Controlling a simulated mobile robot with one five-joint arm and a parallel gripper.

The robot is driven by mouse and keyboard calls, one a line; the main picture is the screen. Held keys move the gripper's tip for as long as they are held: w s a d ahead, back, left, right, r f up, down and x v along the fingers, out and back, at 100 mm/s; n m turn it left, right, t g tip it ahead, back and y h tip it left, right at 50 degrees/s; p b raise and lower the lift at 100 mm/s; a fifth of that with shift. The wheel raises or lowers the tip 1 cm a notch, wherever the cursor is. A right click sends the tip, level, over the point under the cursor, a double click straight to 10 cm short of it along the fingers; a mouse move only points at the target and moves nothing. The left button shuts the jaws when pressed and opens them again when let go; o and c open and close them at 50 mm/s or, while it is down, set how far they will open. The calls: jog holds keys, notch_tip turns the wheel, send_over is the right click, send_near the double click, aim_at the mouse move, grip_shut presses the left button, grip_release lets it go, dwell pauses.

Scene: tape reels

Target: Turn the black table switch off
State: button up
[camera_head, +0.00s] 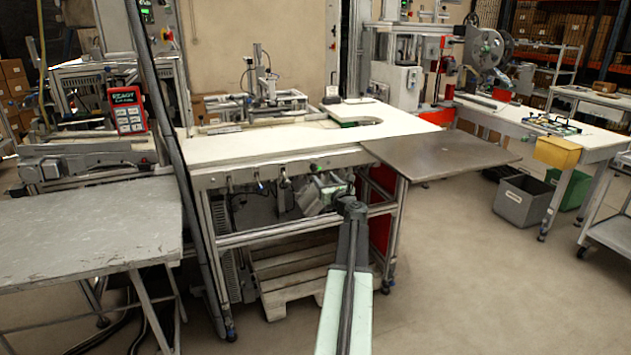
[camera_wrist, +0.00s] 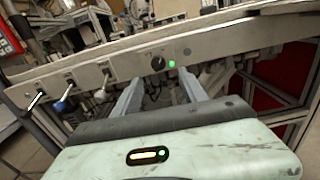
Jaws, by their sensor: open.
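The black table switch (camera_wrist: 157,63) is a round black knob on the front metal rail under the white table top. A lit green lamp (camera_wrist: 172,64) sits just to its right. The exact turn of the knob is too small to tell. In the head view the switch is tiny, beside the green lamp (camera_head: 318,168) on the rail. My gripper (camera_wrist: 162,86) is open in the wrist view, its two grey fingers pointing toward the rail. The switch lies ahead of the gap between the fingers, apart from them. In the head view my gripper (camera_head: 324,192) is below the rail.
A blue-tipped lever (camera_wrist: 62,105) and a grey lever (camera_wrist: 101,93) stick out of the rail left of the switch. A brown metal plate (camera_head: 440,152) juts out at right. A grey table (camera_head: 90,235) stands at left. The floor at front right is clear.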

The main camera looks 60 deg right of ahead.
aim_at(316, 169)
jog(key=x, duration=0.8)
jog(key=shift+a, duration=0.15)
grip_shut()
